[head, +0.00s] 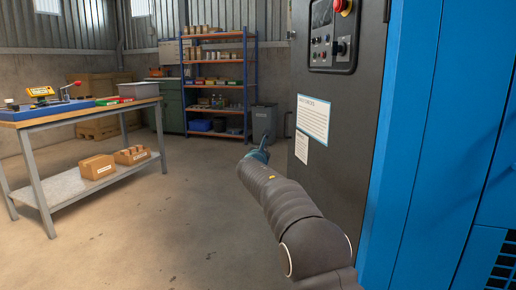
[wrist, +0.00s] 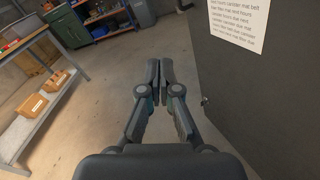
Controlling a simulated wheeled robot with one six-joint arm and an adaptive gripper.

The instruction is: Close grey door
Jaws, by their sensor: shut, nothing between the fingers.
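The grey door (head: 352,135) is a dark panel with a control panel and white labels, beside the blue cabinet (head: 440,140) in the head view. It appears to stand out at an angle from the cabinet; its inner side and hinge are not clear. In the wrist view the door (wrist: 245,95) fills the right side, with a small metal piece (wrist: 204,101) near its left edge. My gripper (head: 262,146) is just left of the door's free edge. In the wrist view my gripper (wrist: 159,68) has its fingertips together, empty, with a visible gap to the door.
A workbench (head: 85,112) with tools and boxes stands at the left. A blue shelf rack (head: 217,65), a green cabinet (head: 172,100) and a grey bin (head: 264,122) stand at the back. The concrete floor (head: 150,220) between bench and door is clear.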

